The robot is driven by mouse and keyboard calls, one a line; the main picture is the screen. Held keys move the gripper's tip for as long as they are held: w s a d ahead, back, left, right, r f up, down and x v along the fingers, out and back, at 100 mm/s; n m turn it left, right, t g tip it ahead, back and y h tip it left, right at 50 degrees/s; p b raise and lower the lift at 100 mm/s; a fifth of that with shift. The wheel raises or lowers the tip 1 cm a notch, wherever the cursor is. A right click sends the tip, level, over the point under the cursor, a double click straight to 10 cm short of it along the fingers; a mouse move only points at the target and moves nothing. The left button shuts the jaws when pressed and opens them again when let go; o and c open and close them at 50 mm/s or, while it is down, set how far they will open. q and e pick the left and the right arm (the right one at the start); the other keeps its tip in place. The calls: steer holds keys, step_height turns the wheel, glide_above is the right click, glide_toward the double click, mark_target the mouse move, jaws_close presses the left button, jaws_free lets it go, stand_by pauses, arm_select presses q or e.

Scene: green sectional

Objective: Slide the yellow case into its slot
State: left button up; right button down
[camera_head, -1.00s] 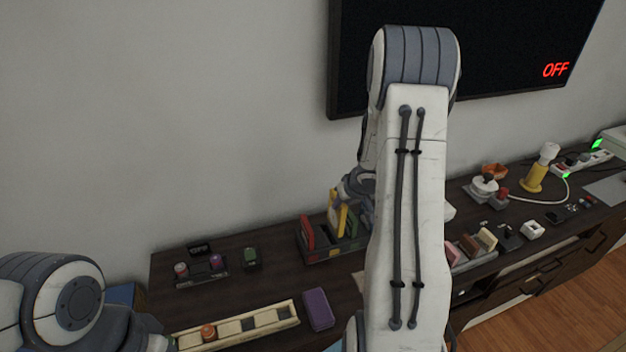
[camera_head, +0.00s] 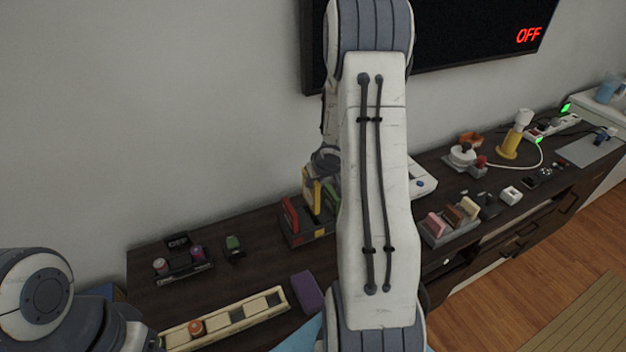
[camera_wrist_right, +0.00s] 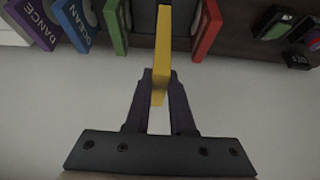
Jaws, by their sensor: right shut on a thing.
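My right gripper (camera_wrist_right: 160,88) is shut on the upper end of the yellow case (camera_wrist_right: 162,45). In the head view the yellow case (camera_head: 312,189) is upright at the dark rack (camera_head: 297,239), between the red case (camera_head: 290,214) and the green case (camera_head: 332,198). The wrist view shows it between the red case (camera_wrist_right: 207,30) and green case (camera_wrist_right: 117,26), apart from both. I cannot tell whether its lower edge is inside the slot. My forearm hides the rack's right part and most of the right gripper in the head view. My left gripper is out of view.
A blue case (camera_wrist_right: 77,25) and a purple case (camera_wrist_right: 35,22) stand beyond the green one. A purple block (camera_head: 307,291) and a cream tray (camera_head: 225,321) lie in front of the rack. The wall and television (camera_head: 455,35) are behind.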

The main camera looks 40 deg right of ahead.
mark_target(314, 204)
steer(key=shift+f+b, duration=1.25)
steer(key=shift+f, duration=0.55)
steer(key=shift+p, duration=0.5)
stand_by(0.4)
steer(key=shift+f+b, duration=2.5)
steer(key=shift+f, duration=0.35)
steer(key=c, duration=0.7)
jaws_free()
steer(key=p+v, duration=0.5)
steer(key=v, duration=0.5)
steer(key=shift+s+r, duration=0.15)
steer(key=shift+r, duration=0.1)
